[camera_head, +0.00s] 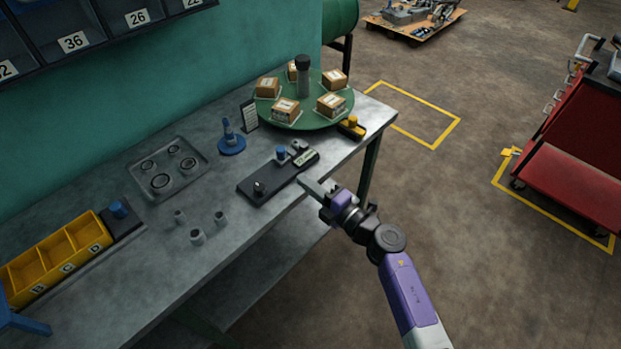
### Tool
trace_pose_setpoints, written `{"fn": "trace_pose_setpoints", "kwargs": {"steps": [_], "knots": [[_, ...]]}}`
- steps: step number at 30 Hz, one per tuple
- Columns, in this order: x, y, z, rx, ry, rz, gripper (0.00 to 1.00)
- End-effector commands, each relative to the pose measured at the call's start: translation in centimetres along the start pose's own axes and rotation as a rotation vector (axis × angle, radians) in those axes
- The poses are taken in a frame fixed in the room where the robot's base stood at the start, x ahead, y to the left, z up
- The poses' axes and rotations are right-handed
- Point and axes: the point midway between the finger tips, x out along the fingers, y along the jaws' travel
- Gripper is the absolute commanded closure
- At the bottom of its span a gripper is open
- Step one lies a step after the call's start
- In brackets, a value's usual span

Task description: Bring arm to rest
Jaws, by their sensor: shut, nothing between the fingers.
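My gripper (318,187) is shut and empty. It is at the front edge of the grey metal workbench (225,275), close to the right end of a dark fixture plate (262,188). I cannot tell whether its fingertips touch the bench edge or hover above it. My purple and black arm (405,290) reaches up from the lower right, over the open floor beside the bench.
A green turntable (318,117) with several boxes stands at the bench's far end. A tray of rings (165,170), a yellow bin (60,255) and several small grey cylinders lie left. A red cart (570,170) stands right. Floor between bench and cart is clear.

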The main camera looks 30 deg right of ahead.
Motion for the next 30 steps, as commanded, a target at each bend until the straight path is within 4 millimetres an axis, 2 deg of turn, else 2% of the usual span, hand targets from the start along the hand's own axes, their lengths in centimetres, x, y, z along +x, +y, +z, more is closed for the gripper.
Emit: {"fn": "trace_pose_setpoints", "kwargs": {"steps": [15,17,20,24,30], "knots": [[0.0,0.1,0.4,0.028,-0.017,0.007,1.00],[0.1,1.3,0.9,0.056,-0.034,0.035,1.00],[-0.1,4.2,1.7,0.122,-0.068,0.108,1.00],[-3.1,6.7,1.4,0.287,-0.116,0.202,1.00],[-9.1,7.5,-0.7,0.553,-0.162,0.282,1.00]]}}
